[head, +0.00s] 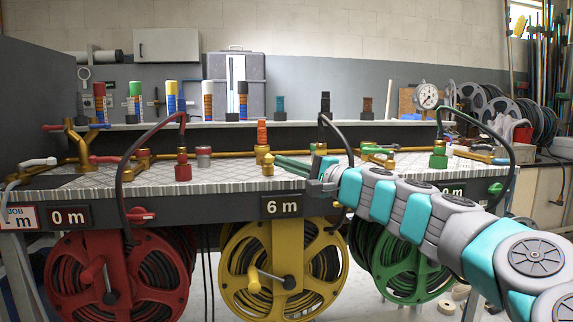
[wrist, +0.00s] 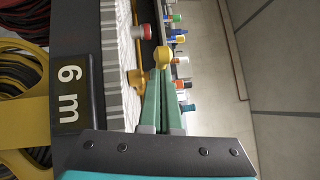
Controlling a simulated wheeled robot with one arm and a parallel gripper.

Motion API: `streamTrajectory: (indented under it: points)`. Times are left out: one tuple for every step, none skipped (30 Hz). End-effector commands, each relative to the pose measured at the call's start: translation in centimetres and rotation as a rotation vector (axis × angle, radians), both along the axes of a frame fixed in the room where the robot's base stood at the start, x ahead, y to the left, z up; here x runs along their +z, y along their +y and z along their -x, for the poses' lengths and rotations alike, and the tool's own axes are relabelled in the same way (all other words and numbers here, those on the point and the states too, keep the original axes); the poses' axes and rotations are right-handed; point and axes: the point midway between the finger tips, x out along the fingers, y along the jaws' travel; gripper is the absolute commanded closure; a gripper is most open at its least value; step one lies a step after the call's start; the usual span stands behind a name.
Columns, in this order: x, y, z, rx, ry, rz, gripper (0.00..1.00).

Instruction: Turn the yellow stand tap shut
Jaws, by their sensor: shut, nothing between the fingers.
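A yellow fitting with a rounded knob (head: 268,166) stands on the bench above the 6 m sign. In the wrist view the yellow knob (wrist: 163,56) is just beyond my fingertips, with a gold pipe (wrist: 137,82) beside it. My gripper (head: 279,161) is shut and empty, its green fingers pointing left at the fitting. In the wrist view the gripper (wrist: 160,76) has its fingers together; I cannot tell whether the tips touch the knob. No separate tap lever can be made out on the fitting, so its turned position is unclear.
The yellow reel (head: 248,274) hangs below, between the red reel (head: 85,285) and the green reel (head: 385,268). Gold pipes run behind; a pressure gauge (head: 427,95) stands right.

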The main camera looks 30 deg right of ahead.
Motion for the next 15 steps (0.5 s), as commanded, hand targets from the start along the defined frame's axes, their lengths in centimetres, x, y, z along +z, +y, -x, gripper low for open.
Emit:
streamTrajectory:
  points:
    - [-0.02,0.11,0.02,-0.002,0.000,0.001,1.00]
    - [-0.03,0.14,0.04,-0.005,0.000,0.000,1.00]
    - [-0.06,0.26,0.05,-0.009,-0.001,0.000,1.00]
    - [-0.06,0.35,0.06,-0.014,0.000,0.001,1.00]
    - [-0.08,0.43,0.06,-0.021,-0.001,0.001,1.00]
    - [-0.09,0.45,0.05,-0.031,0.000,0.001,1.00]
    - [-0.08,0.43,0.03,-0.037,0.000,0.001,1.00]
    - [-0.06,0.42,0.02,-0.041,0.000,0.002,1.00]
    - [-0.05,0.43,0.02,-0.045,0.000,0.001,1.00]
    - [-0.04,0.46,0.03,-0.047,0.000,0.002,1.00]
    - [-0.03,0.48,0.04,-0.049,-0.001,0.001,1.00]
    - [-0.01,0.53,0.06,-0.052,-0.001,0.002,1.00]
    - [0.00,0.56,0.06,-0.055,-0.001,0.001,1.00]
    - [0.01,0.60,0.08,-0.058,-0.002,0.001,1.00]
    - [0.03,0.62,0.09,-0.062,-0.001,0.001,1.00]
